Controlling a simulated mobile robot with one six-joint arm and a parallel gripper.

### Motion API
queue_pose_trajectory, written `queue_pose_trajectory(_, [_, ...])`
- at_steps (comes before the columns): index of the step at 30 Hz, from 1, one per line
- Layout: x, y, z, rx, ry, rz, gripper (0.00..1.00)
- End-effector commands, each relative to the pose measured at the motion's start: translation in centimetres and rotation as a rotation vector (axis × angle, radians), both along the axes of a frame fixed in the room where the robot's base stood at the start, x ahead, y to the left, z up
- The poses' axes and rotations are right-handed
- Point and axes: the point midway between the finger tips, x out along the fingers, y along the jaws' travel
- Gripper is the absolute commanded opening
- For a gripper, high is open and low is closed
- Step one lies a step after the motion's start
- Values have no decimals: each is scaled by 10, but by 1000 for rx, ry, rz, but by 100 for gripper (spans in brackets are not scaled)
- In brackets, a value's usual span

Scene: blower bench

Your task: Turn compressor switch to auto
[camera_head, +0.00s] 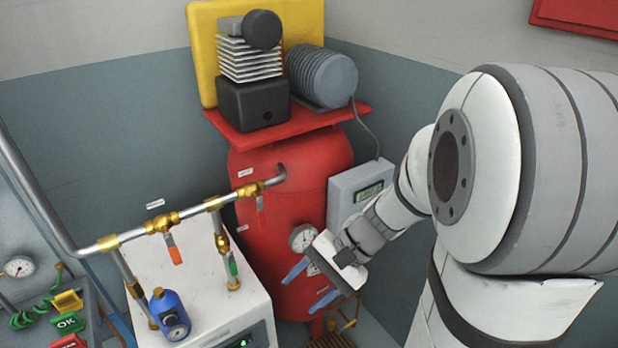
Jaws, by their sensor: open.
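The compressor is a red upright tank (265,215) with a dark finned pump (250,75) and a grey motor (322,77) on its top plate. A grey box (345,187) with a small display is at the tank's right side; its lower right part is hidden by my arm. I cannot make out a compressor switch or its setting. My gripper (299,296) is open, with two blue fingers apart and nothing seen between them. It is in front of the tank's lower right side, overlapping a round gauge (302,238) in the picture. I cannot tell whether it touches anything.
A pipe with brass valves (160,222) runs from the tank to the left above a white cabinet (205,265). A blue device (170,315) stands at the left front. Green OK (69,322) and red tags lie lower left. A yellow panel (203,50) stands behind the pump.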

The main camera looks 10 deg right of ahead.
Motion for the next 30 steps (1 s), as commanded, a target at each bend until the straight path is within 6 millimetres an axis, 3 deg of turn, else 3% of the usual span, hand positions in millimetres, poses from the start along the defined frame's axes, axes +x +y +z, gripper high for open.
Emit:
queue_pose_trajectory(1, [15, -3, -14, 108, 50, -108, 55])
queue_pose_trajectory(5, [59, -19, -30, 381, 118, -394, 55])
queue_pose_trajectory(8, [96, -50, -47, 577, 134, -634, 55])
queue_pose_trajectory(12, [134, -115, -78, 804, 107, -965, 55])
queue_pose_trajectory(15, [147, -162, -102, 915, 67, -1167, 55])
queue_pose_trajectory(19, [151, -208, -127, 997, 15, -1353, 55])
queue_pose_trajectory(24, [152, -232, -140, 1033, -21, -1453, 55])
queue_pose_trajectory(30, [176, -225, -140, 1035, -22, -1456, 55])
